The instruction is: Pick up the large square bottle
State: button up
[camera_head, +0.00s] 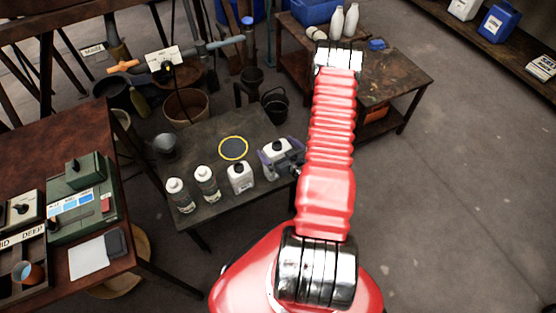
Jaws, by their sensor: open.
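The large square bottle (275,145), white with a dark cap, stands at the right end of the dark table (205,138). My gripper (277,163) is at this bottle, its grey and purple parts close in front of and beside it. The jaws are open; I cannot tell whether they touch the bottle. The gripper hides the bottle's lower part, and my red arm hides what lies behind it to the right. A smaller square white bottle (240,179) with a dark cap stands to the left.
Two round white-capped bottles (179,196) (207,184) stand farther left on the table. A yellow-rimmed dark disc (233,148) lies behind. A black bucket (275,106) is on the floor beyond. A green box (82,197) sits on the left bench. Floor at right is clear.

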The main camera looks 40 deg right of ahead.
dwell(0.4)
jog(key=c, duration=1.2)
jog(key=shift+r, duration=0.15)
jog(key=shift+r, duration=4.85)
